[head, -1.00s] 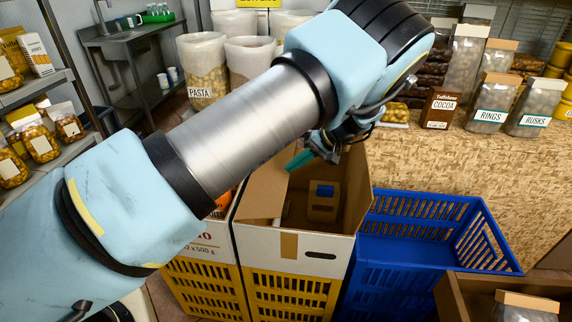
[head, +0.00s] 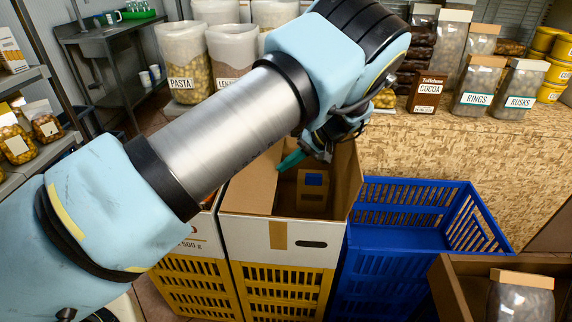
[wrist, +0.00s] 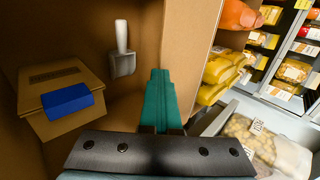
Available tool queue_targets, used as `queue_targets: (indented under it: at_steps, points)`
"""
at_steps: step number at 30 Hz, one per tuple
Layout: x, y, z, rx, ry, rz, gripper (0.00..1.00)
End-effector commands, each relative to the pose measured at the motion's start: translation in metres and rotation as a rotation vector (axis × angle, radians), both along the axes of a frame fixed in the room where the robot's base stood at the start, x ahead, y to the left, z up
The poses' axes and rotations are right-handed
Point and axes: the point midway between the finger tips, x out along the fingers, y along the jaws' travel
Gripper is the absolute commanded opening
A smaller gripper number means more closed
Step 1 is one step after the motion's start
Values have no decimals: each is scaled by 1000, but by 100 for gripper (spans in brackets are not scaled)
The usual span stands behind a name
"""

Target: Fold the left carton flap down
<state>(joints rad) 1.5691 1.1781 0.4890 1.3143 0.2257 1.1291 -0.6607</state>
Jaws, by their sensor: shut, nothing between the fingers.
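The carton (head: 262,236) is white outside and brown inside, and stands on a yellow crate. Its left flap (head: 254,182) is a plain brown panel at the left side of the opening, partly behind my arm. In the wrist view a brown panel (wrist: 189,50), seemingly this flap, rises just beyond my fingers. My gripper (head: 291,160) has teal fingers, shut and empty, at the carton's opening by the flap. The fingers also show in the wrist view (wrist: 160,88); I cannot tell whether they touch the panel.
Inside the carton are a brown box with a blue part (wrist: 66,100) and a grey scoop with a white handle (wrist: 122,52). A blue crate (head: 405,235) stands right of the carton. Another open carton (head: 448,285) is at lower right. A shelf with bags (head: 45,148) is at left.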

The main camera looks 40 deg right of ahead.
Motion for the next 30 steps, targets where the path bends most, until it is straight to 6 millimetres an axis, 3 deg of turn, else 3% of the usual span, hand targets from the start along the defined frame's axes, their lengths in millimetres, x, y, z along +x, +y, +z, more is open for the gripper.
queue_targets:
  at_steps: [21, 26, 30]
  points:
    - [14, 18, -11, 12, 1, 7, 0]
    - [8, 11, -3, 10, -1, 6, 0]
    - [-6, -5, 15, 2, -1, 1, 0]
